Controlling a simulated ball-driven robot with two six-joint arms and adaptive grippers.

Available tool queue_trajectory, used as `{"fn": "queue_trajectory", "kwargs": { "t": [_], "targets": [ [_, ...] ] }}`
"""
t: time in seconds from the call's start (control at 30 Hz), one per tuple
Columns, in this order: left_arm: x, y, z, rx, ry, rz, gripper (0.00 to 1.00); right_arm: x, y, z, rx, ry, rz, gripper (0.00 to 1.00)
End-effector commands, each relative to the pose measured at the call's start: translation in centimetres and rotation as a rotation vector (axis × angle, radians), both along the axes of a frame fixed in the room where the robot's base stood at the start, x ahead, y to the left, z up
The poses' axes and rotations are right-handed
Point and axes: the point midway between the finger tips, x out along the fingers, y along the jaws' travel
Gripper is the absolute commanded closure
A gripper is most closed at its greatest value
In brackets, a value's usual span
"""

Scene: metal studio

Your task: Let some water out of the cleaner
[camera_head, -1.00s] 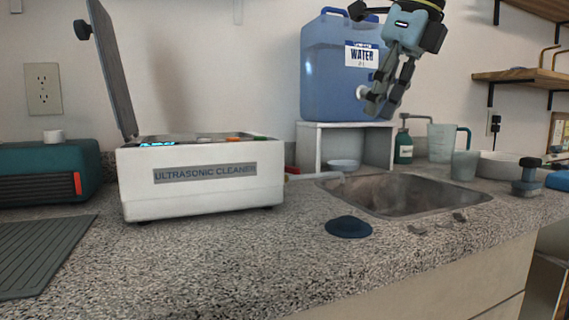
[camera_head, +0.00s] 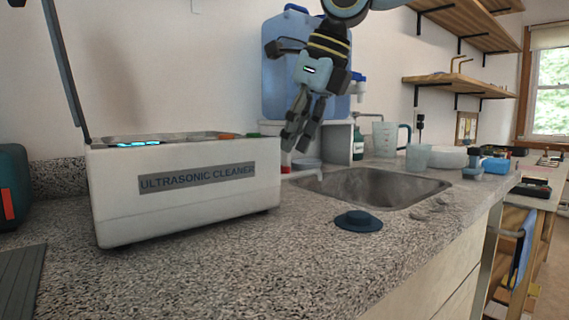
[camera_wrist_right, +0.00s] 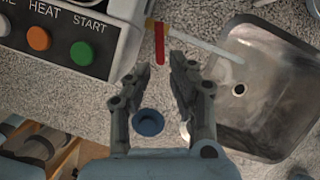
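The white ultrasonic cleaner (camera_head: 190,194) stands on the counter with its lid raised. In the right wrist view, its corner (camera_wrist_right: 118,37) shows HEAT and START buttons. A red valve handle (camera_wrist_right: 159,46) sits at its side, with a pale drain spout (camera_wrist_right: 208,43) pointing over the sink (camera_wrist_right: 262,95). My right gripper (camera_head: 295,146) points down near the cleaner's right end. In the wrist view the right gripper (camera_wrist_right: 158,66) is open, with the red handle ahead, roughly centred between its fingertips. It does not appear to hold anything. My left gripper is not in view.
A dark blue sink plug (camera_head: 359,221) lies on the counter before the sink. A blue water container (camera_head: 283,75) stands on a white stand behind my right gripper. A clear jug (camera_head: 384,139) and a cup (camera_head: 417,157) stand beyond the sink.

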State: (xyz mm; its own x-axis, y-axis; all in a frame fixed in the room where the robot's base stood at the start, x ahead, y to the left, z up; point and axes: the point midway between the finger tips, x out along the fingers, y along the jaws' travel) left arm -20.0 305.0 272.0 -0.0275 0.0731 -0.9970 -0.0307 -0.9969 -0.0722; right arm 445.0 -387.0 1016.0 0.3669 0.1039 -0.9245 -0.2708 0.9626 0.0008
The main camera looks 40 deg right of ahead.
Motion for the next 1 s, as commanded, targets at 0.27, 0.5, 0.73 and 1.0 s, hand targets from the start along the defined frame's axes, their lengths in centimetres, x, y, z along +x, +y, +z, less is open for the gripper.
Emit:
{"fn": "queue_trajectory", "kwargs": {
  "t": [0.27, 0.5, 0.73, 1.0],
  "targets": [
    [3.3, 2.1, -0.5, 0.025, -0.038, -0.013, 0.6, 1.3, 0.3, -3.4, -0.002, 0.002, 0.001, 0.79],
    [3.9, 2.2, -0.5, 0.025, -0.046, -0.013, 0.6, 1.5, 0.4, -3.6, 0.0, 0.0, 0.001, 0.79],
    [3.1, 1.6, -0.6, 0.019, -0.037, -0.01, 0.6, 1.4, 0.4, -3.6, 0.0, -0.001, 0.001, 0.97],
    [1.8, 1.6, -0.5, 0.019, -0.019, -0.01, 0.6, 1.5, 0.4, -3.6, 0.001, -0.001, 0.006, 1.0]
  ]
}}
